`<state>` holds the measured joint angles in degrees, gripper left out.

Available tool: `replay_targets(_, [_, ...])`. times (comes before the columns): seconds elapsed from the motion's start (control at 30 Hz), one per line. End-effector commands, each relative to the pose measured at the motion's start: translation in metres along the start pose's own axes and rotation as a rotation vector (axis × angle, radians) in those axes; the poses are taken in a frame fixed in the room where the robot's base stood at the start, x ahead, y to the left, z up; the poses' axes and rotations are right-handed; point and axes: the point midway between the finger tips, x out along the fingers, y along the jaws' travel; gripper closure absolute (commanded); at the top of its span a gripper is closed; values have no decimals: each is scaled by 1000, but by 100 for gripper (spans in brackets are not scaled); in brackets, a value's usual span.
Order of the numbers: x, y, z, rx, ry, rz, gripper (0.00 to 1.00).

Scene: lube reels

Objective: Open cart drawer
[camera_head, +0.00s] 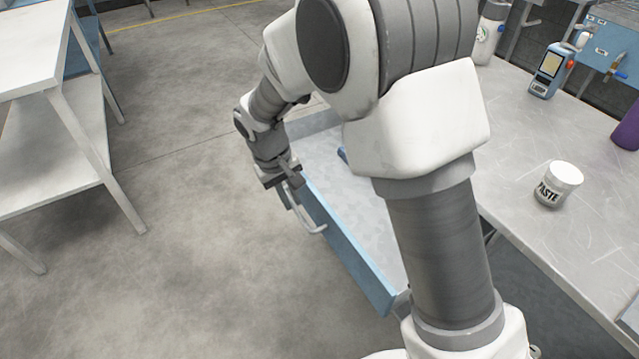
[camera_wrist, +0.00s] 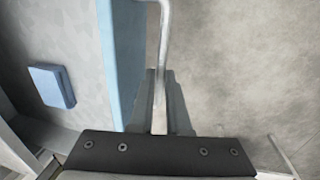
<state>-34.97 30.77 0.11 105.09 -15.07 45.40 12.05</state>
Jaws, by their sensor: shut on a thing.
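The blue cart drawer (camera_head: 352,250) stands pulled out from under the worktop, with its grey inside showing. Its front panel also shows in the wrist view (camera_wrist: 120,60). A metal bar handle (camera_head: 308,218) is fixed along the drawer's front. My gripper (camera_head: 287,182) is at the far end of this handle. In the wrist view my gripper (camera_wrist: 160,108) has its two dark fingers on either side of the handle bar (camera_wrist: 161,60), shut on it. My arm hides part of the drawer and the cart.
A blue box-like object (camera_wrist: 51,86) lies inside the drawer. A paste jar (camera_head: 558,184), a handheld device (camera_head: 551,70) and a white bottle (camera_head: 488,32) stand on the metal worktop (camera_head: 520,200). A white shelf table (camera_head: 50,150) is at left. Bare floor lies between.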

Motion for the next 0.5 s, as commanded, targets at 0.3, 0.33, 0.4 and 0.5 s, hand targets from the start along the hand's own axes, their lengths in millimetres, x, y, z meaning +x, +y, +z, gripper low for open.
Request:
replay_targets(0.3, [-9,-44,0,-1,1,2,100])
replay_targets(0.33, [-9,-46,0,0,1,2,100])
replay_targets(0.4, [-10,-50,0,1,1,2,100])
replay_targets(0.5, [-10,-53,0,1,1,2,100])
